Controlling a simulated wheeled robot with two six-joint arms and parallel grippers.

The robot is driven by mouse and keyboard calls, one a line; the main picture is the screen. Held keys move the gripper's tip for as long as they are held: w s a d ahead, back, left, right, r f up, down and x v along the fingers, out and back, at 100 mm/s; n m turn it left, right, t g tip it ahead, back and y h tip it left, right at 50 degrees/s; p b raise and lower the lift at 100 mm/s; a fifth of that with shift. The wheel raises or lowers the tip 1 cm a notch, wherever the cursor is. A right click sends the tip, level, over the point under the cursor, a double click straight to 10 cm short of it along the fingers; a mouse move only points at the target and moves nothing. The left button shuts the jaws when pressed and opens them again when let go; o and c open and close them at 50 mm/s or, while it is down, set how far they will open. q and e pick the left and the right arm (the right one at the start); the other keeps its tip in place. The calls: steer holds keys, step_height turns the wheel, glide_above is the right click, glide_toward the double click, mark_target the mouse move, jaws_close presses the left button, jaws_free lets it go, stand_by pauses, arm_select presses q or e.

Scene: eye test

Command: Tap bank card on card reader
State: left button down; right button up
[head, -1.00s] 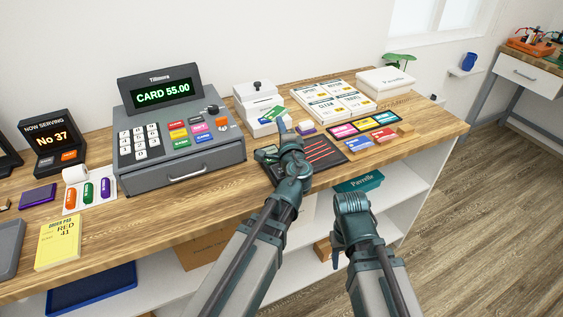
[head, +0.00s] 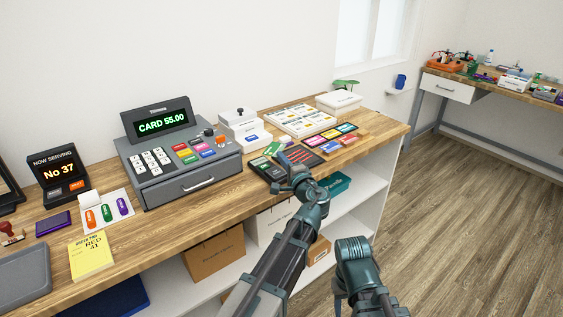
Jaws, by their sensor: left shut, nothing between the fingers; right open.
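A green and white card (head: 272,148) shows on the counter's right half, just beyond my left gripper (head: 291,168). It appears over or beside the far edge of a small dark card reader (head: 262,166), and I cannot tell whether they touch. The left gripper is shut, with its fingers close to the card and reader; the arm partly covers this spot. My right gripper (head: 339,298) is open and empty, low in front of the counter.
A white box (head: 240,120) stands behind the reader. A dark striped pad (head: 304,155), coloured cards (head: 331,135) and price sheets (head: 300,120) lie to its right. A yellow pad (head: 90,258) lies front left. Open shelves (head: 345,205) are below; floor at right is clear.

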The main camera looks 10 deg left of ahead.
arm_select(q)
steer(key=shift+s+d, duration=0.3)
steer(key=shift+s, duration=0.05)
arm_select(e)
steer(key=shift+s+d, duration=0.1)
steer(key=shift+s, duration=0.4)
arm_select(q)
steer(key=shift+f, duration=0.15)
arm_select(e)
steer(key=shift+f, duration=0.15)
arm_select(q)
step_height(320, 180, down, 7)
steer(key=b, duration=0.7)
arm_select(e)
step_height(320, 180, down, 7)
arm_select(q)
steer(key=shift+r, duration=0.25)
arm_select(e)
steer(key=shift+r, duration=0.3)
arm_select(q)
step_height(320, 180, up, 5)
steer(key=p, duration=0.5)
steer(key=shift+f, duration=0.1)
arm_select(e)
step_height(320, 180, up, 5)
steer(key=shift+f, duration=0.1)
